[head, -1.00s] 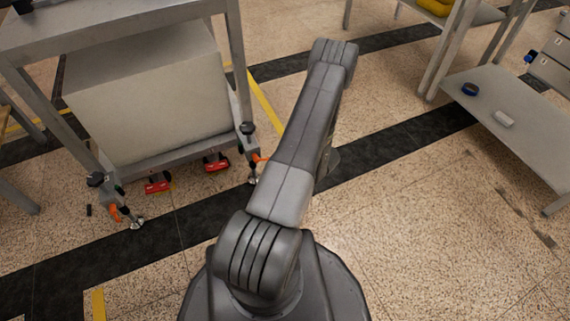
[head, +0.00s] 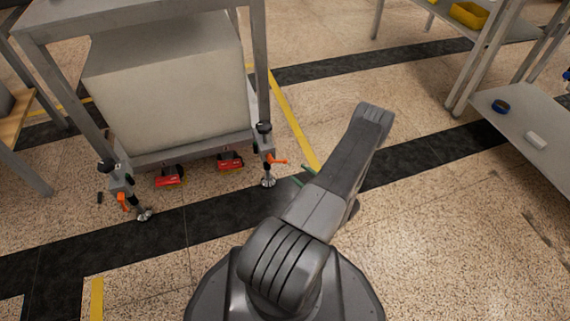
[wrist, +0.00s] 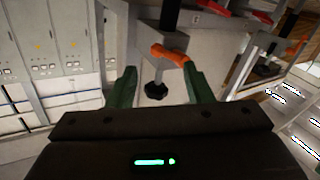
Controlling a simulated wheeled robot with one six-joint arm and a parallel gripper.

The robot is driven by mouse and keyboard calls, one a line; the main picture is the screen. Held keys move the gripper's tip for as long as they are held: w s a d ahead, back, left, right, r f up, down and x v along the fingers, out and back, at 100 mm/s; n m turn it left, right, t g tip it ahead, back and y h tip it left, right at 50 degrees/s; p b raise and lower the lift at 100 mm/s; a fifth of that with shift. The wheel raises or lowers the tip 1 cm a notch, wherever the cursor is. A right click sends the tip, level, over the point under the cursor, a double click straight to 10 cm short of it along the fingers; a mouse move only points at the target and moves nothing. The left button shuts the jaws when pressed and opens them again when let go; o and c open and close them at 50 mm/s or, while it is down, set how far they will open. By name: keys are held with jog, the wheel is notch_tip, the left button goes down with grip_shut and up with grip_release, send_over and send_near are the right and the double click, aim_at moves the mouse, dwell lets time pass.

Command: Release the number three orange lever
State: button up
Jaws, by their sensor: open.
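An orange lever (head: 278,161) sticks out to the right from the right front leg of the grey cart frame. Another orange lever (head: 123,202) hangs at the left front leg. I can read no numbers on them. My gripper's green fingers (head: 304,175) show beside my arm, right of the right leg's foot. In the wrist view my gripper (wrist: 157,88) is open and empty, with one orange lever (wrist: 170,53) ahead, in line with the gap between the fingers. A black knob (wrist: 155,90) shows in the gap. I cannot tell whether the fingers touch anything.
The cart frame (head: 180,150) carries a large pale block (head: 175,100). Two red pedals (head: 169,177) (head: 230,161) sit under its front edge. A shelf rack (head: 530,125) stands at the right.

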aim_at(284, 161)
jog(key=b+x, duration=0.2)
jog(key=x, duration=0.7)
grip_shut()
